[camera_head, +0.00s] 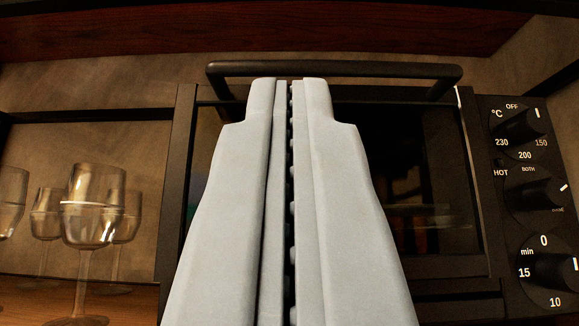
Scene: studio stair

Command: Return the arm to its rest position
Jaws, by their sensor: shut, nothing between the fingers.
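My gripper (290,84) fills the middle of the view, its two pale grey fingers shut together with nothing between them. Its tips reach up to just below the black handle bar of a toaster oven in the picture. I cannot tell whether the tips touch the oven. The oven door (425,190) is dark glass and looks closed. The fingers hide the middle of the door.
The oven's black handle (335,70) runs across the top of the door. Control knobs (535,190) line its right side. Several stemmed glasses (92,205) stand on a wooden shelf at the left. A reddish-brown wooden board (260,30) crosses the top.

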